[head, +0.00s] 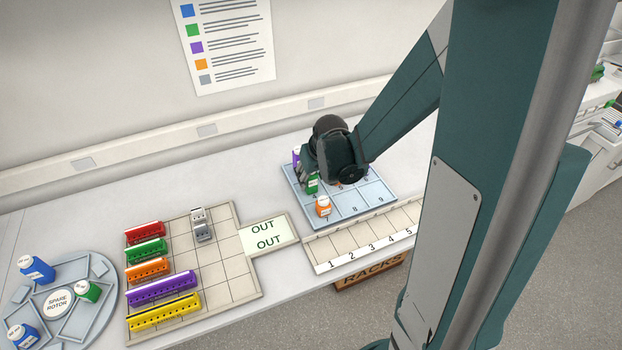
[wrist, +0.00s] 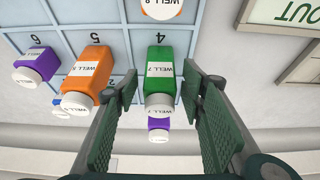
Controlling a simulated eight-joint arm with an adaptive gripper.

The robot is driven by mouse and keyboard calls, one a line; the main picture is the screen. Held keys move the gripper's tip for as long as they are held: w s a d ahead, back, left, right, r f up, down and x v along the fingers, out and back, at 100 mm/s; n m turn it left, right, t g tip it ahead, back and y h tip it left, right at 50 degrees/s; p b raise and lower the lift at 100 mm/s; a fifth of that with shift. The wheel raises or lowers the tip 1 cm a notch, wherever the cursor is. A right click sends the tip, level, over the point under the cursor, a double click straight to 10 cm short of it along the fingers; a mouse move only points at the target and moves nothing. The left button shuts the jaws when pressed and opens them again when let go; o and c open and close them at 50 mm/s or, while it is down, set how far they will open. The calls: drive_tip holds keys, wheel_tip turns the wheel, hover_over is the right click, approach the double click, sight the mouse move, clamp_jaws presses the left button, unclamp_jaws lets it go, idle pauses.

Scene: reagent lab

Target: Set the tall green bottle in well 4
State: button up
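The tall green bottle (head: 312,184) stands upright on the pale blue numbered tray (head: 347,218), partly hidden by my wrist in the head view. In the wrist view the green bottle (wrist: 159,76) stands in the cell marked 4, white cap towards me. Its label seems to read "WELL 7". My gripper (wrist: 160,80) is open, with one finger on each side of the bottle and a visible gap at both sides.
An orange bottle (wrist: 87,80) and a purple bottle (wrist: 36,65) stand beside it; another orange bottle (head: 323,207) stands in front. A purple bottle (head: 296,155) is behind. The OUT plate (head: 268,232), racks and round spare rotor (head: 22,305) lie to the left.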

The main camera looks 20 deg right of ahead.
drive_tip(key=v, duration=0.9)
drive_tip(key=shift+p, duration=0.45)
drive_tip(key=shift+r, duration=0.15)
drive_tip(key=shift+s+r, duration=0.1)
drive_tip(key=shift+s, duration=0.05)
idle(0.3)
drive_tip(key=s+a+r+t, duration=0.1)
drive_tip(key=s+a+r, duration=0.3)
drive_tip(key=s+r, duration=0.3)
drive_tip(key=s+a+r+t, duration=0.1)
drive_tip(key=s+a+r, duration=0.3)
drive_tip(key=s+r, duration=0.3)
drive_tip(key=s, duration=0.5)
drive_tip(key=shift+s+a+t, duration=0.2)
drive_tip(key=shift+a+t, duration=0.05)
drive_tip(key=shift+t, duration=0.15)
